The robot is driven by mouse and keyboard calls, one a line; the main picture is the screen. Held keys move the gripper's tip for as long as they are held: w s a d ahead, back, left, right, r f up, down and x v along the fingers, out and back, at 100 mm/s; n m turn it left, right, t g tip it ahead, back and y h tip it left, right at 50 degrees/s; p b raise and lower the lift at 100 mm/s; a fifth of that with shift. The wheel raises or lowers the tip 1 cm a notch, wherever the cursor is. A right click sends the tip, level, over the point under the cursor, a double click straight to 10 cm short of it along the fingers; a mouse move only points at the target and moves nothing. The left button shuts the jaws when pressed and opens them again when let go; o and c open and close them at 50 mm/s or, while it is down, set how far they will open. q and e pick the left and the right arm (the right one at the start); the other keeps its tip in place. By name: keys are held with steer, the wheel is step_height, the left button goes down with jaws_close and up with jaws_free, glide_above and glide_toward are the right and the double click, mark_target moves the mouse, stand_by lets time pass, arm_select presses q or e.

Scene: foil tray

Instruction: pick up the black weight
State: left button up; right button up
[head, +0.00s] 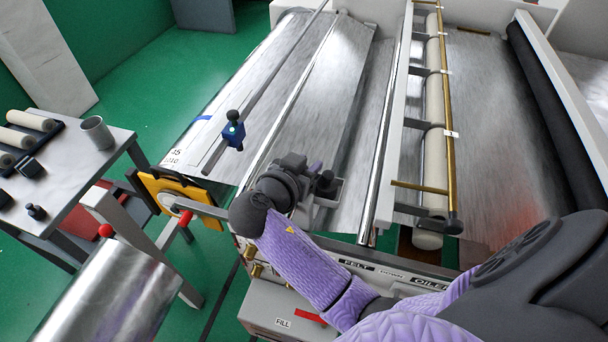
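A small black knob-shaped piece (325,183), which looks like the black weight, stands at a small grey tray-like holder (334,193) on the front of the machine. My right gripper (296,164) is just left of it, seen from behind and above. Its fingers are dark and partly hidden by its own wrist, so I cannot tell whether they are open or touch the piece. Another small black knobbed piece (36,212) stands on the side table at the left. My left gripper is not in view.
The side table (75,190) holds a metal cup (97,133), pale rollers (30,120) and black blocks. A blue clamp (233,130) sits on a slanting rail. A yellow-black frame (180,195) and a shiny foil cylinder (110,295) are at the lower left.

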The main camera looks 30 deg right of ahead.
steer(key=shift+w+d, duration=0.1)
steer(key=shift+c, duration=1.2)
jaws_close()
